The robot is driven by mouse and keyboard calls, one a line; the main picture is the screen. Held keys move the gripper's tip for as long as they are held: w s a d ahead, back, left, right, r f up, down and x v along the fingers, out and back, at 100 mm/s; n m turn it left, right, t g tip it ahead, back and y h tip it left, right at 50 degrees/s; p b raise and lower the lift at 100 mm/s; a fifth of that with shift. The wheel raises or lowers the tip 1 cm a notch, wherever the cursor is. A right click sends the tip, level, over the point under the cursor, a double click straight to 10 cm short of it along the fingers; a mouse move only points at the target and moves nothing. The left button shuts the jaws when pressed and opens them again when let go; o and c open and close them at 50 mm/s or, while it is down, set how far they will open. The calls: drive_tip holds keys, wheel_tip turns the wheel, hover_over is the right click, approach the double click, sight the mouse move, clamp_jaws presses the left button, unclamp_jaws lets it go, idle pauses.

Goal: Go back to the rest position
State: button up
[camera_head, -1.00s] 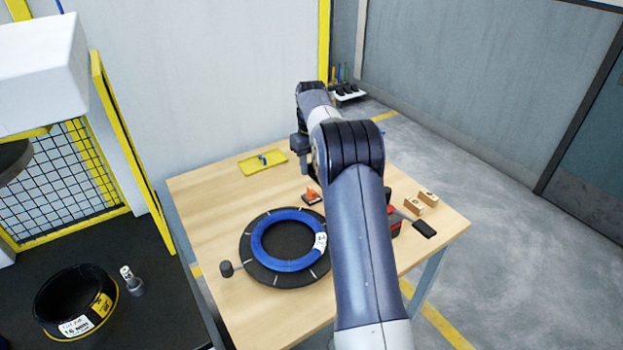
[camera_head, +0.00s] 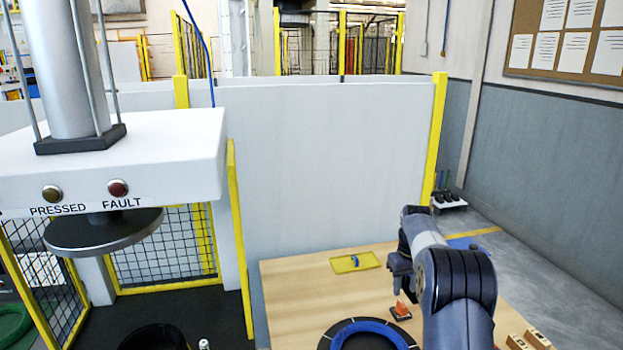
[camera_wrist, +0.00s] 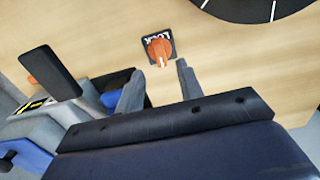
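In the head view my gripper (camera_head: 396,284) hangs over the right part of the wooden table (camera_head: 295,290), just above and left of the orange lock knob (camera_head: 402,309). In the wrist view its two fingers (camera_wrist: 160,86) stand apart with nothing between them, so it is open and empty. The orange knob on its black LOCK plate shows just beyond the fingertips in the wrist view (camera_wrist: 158,47). The blue coil (camera_head: 358,329) lies on the black round plate at the bottom of the head view, partly cut off.
Wooden blocks (camera_head: 537,338) lie at the table's right. A press with PRESSED and FAULT lights (camera_head: 150,160) stands left, above a black coil (camera_head: 155,338). A black flat object (camera_wrist: 48,72) shows in the wrist view.

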sight(402, 304)
wheel_tip(402, 304, down, 6)
drive_tip(key=shift+r+p, duration=0.25)
drive_tip(key=shift+p, duration=0.05)
